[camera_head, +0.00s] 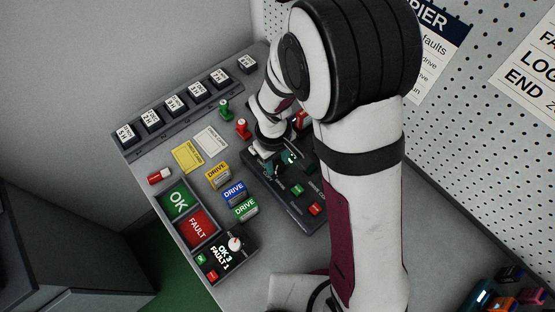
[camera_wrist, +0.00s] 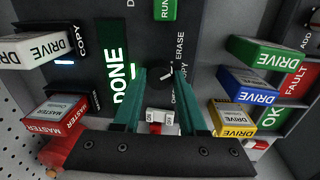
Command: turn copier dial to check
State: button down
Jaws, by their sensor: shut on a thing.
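The copier (camera_head: 290,205) is a dark box on the bench, partly hidden behind my arm in the head view. In the wrist view its panel (camera_wrist: 205,45) shows a green DONE display (camera_wrist: 114,72), and the black copier dial (camera_wrist: 166,74) with a pale pointer mark. ERASE and COPY are printed beside the dial; a further label near it is partly hidden by a finger. My gripper (camera_wrist: 160,76) has its two teal fingers on either side of the dial, shut on it. In the head view my gripper (camera_head: 277,163) is over the copier.
In the wrist view a white drive (camera_wrist: 30,50) and a red MASTER drive (camera_wrist: 52,118) sit at left. Green (camera_head: 246,208), blue (camera_head: 234,192) and yellow (camera_head: 217,175) drives stand beside the copier. OK (camera_head: 178,200) and FAULT (camera_head: 198,229) trays lie beyond. An ON/OFF switch (camera_wrist: 160,116) sits below the dial.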

jog(key=m, duration=0.4)
jog(key=shift+m, duration=0.4)
jog(key=m, duration=0.3)
jog(key=shift+m, duration=0.3)
jog(key=m, duration=0.3)
jog(key=shift+g, duration=0.3)
jog(key=shift+w+m, duration=0.1)
jog(key=shift+m, duration=1.9)
jog(key=shift+c, duration=2.3)
grip_release()
